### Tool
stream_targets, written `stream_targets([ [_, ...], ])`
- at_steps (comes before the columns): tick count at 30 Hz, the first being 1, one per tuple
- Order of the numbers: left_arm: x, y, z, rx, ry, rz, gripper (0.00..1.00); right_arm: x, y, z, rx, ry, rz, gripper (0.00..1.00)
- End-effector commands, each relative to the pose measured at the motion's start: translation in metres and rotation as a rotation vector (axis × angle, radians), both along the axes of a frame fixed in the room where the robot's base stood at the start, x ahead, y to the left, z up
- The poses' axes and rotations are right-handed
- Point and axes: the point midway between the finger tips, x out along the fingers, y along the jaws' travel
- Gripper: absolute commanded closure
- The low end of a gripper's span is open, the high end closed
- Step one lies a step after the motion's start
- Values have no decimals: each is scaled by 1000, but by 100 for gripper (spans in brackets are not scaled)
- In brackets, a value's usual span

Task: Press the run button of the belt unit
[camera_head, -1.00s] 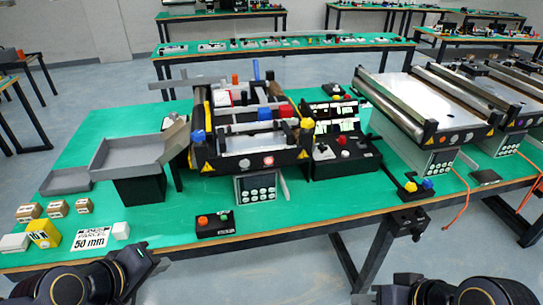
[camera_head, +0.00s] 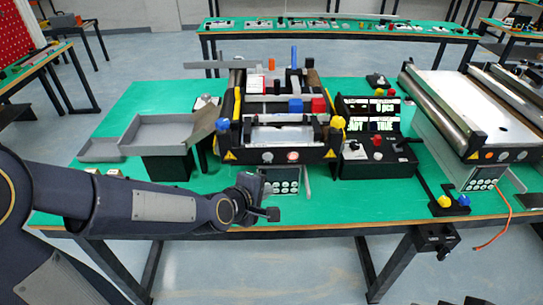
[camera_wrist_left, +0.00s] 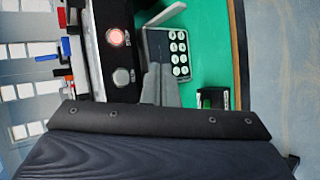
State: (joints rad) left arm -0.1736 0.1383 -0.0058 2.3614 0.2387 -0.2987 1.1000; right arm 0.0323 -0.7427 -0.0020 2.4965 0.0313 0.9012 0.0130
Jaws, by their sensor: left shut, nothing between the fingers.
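The belt unit (camera_head: 228,154) stands mid-table, with a lit red button (camera_head: 293,155) and a grey button (camera_head: 267,157) on its black front panel. The wrist view shows the red button (camera_wrist_left: 115,37) and the grey button (camera_wrist_left: 121,77) larger; their labels are unreadable. A white-keyed keypad (camera_head: 283,180) is below the panel. My left gripper (camera_head: 257,190) is in front of the keypad's left part; its shut, empty fingers (camera_wrist_left: 158,72) appear close to the grey button and keypad, contact unclear. My right gripper is out of view.
A small button box (camera_wrist_left: 212,98), partly visible in the wrist view, is hidden by my left arm in the head view. Grey trays (camera_head: 160,134) stand left. A black control box (camera_head: 375,160) stands right of the belt unit, with another conveyor (camera_head: 470,100) beyond.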

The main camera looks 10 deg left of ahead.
Motion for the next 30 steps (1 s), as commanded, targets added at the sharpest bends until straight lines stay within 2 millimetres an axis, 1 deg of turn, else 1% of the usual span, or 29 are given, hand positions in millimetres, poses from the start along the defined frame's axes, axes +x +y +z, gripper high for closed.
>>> stream_targets([
  [4, 2, 1, 0, 1, 0, -1, 100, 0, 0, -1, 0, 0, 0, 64],
  [7, 8, 2, -1, 1, -1, 0, 100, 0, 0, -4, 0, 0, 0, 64],
  [11, 23, 7, -2, 1, -1, 0, 100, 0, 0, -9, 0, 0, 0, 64],
  [15, 43, 12, -3, 1, 0, -1, 100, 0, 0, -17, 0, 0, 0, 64],
  [21, 68, 20, -3, 1, 0, 0, 100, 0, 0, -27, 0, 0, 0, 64],
  [25, 78, 23, -2, 2, -1, -1, 100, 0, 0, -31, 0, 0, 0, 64],
  [30, 84, 24, 0, 2, -1, -2, 100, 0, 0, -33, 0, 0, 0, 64],
])
